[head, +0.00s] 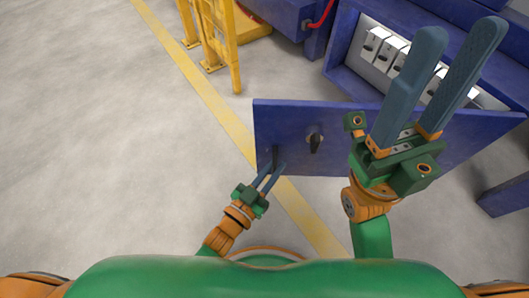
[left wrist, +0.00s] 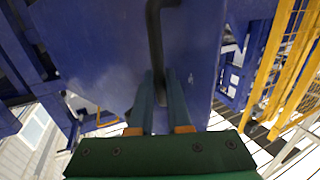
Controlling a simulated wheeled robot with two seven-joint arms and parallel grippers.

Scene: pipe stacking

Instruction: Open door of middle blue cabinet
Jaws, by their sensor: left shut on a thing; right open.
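The blue cabinet door (head: 285,120) stands swung out, away from the blue cabinet (head: 345,45), whose inside shows pale switch boxes. My left gripper (head: 275,168) is shut on the dark door handle (head: 275,154) near the door's left edge. In the left wrist view the black handle (left wrist: 154,35) runs down between the two fingers (left wrist: 161,88), in front of the blue door panel (left wrist: 105,50). My right gripper (head: 460,34) is open and empty, raised high in front of the door and cabinet, hiding part of both.
A dark knob (head: 315,141) sticks out from the door. A yellow railing (head: 220,40) stands at the upper left of the door. A yellow line (head: 205,90) crosses the grey floor (head: 90,130). The floor at left is clear. A blue part (head: 505,195) is at far right.

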